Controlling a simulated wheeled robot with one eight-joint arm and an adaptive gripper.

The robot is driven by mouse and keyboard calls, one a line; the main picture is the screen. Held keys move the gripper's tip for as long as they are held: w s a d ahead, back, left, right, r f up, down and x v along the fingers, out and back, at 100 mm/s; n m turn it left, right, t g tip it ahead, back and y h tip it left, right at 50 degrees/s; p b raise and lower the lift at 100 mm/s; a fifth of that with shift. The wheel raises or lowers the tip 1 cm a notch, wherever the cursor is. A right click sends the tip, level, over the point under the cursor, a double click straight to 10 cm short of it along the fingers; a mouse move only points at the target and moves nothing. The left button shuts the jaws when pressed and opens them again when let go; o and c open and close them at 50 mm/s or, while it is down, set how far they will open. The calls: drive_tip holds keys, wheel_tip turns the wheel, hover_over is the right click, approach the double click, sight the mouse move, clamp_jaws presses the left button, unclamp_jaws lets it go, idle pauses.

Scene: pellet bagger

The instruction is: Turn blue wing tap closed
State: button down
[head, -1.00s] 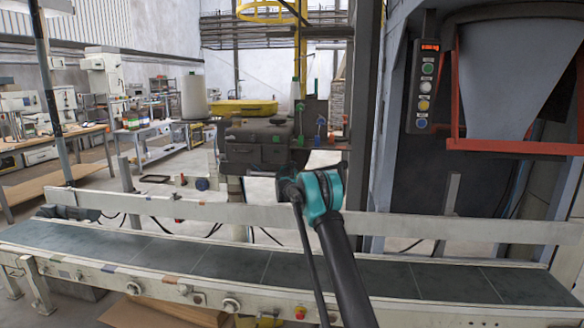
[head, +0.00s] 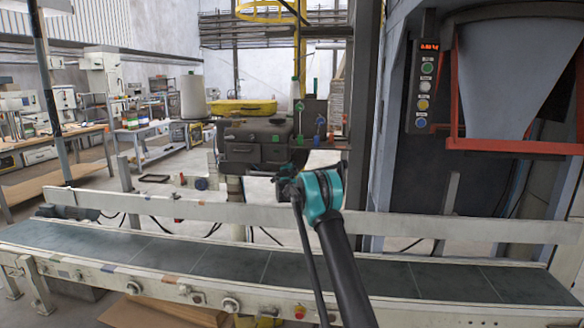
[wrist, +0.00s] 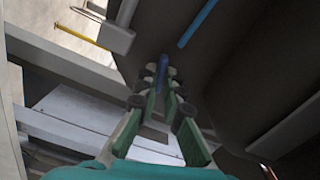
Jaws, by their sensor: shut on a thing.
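The blue wing tap (wrist: 162,66) shows in the wrist view as a narrow blue piece between my fingertips, against a dark grey surface. My gripper (wrist: 158,82) is shut on it, with the green-padded fingers on either side. The fingers hide part of the tap, so its exact angle cannot be told. In the head view my arm reaches across the conveyor toward the dark machine (head: 252,145). My wrist hides the tap and the fingertips there.
A conveyor (head: 225,262) with a pale side rail (head: 150,208) runs below my arm. A hopper (head: 512,75) in a red frame and a button panel (head: 424,85) stand at the right. In the wrist view a blue strip (wrist: 198,23) lies beyond the fingertips.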

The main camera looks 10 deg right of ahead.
drive_tip(key=shift+f+m, duration=0.1)
drive_tip(key=shift+m, duration=1.4)
drive_tip(key=c, duration=1.7)
unclamp_jaws()
drive_tip(key=shift+s, duration=0.1)
drive_tip(key=v, duration=1.1)
drive_tip(key=shift+s+a, duration=0.1)
drive_tip(key=shift+s, duration=0.3)
